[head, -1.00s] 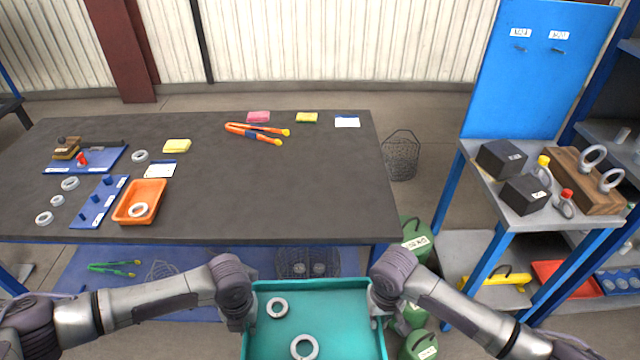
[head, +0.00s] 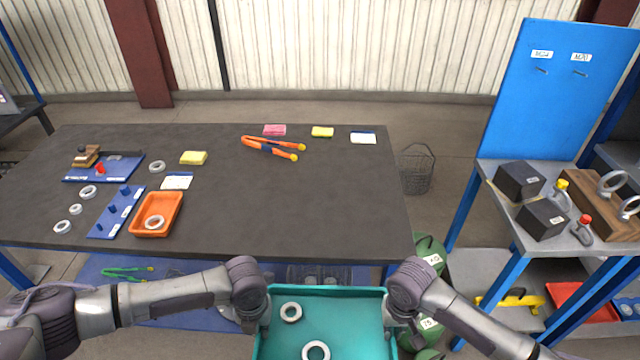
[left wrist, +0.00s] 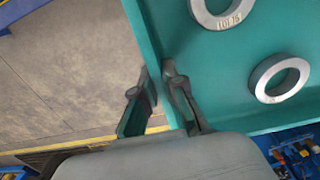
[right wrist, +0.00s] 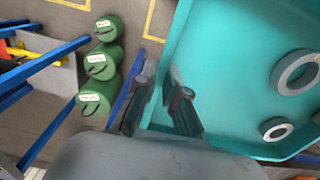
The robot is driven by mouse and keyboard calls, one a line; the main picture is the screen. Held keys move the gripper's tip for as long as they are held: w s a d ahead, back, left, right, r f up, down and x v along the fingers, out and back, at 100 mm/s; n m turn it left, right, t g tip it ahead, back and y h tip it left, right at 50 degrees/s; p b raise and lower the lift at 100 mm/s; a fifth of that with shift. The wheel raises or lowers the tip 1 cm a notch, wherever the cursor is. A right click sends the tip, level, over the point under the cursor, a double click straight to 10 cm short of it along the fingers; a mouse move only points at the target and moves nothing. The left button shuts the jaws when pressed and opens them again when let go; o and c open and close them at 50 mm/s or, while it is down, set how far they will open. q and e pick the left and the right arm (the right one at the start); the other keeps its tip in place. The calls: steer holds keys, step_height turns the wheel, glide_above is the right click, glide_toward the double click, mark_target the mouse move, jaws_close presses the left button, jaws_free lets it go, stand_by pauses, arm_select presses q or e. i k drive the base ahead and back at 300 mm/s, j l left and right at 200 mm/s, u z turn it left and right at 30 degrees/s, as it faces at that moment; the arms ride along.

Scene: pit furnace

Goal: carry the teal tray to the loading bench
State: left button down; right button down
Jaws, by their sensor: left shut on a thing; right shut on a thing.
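The teal tray (head: 340,308) is held in front of me at the bottom of the head view, short of the dark-topped bench. Two grey rings lie in it, one farther back (head: 291,312) and one nearer (head: 316,351). My left gripper (left wrist: 160,92) is shut on the tray's left wall. My right gripper (right wrist: 160,85) is shut on its right wall. In the head view the fingers are mostly hidden behind the wrists. The tray's near edge is cut off by the frame.
The dark bench (head: 330,215) holds an orange tray (head: 172,200), orange tongs (head: 270,148), loose rings and a blue peg plate (head: 117,212). Its right middle is bare. Green canisters (head: 430,250) stand right of it. A stand with a blue panel (head: 555,100) is farther right.

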mark_target(328, 213)
steer(key=i, duration=1.4)
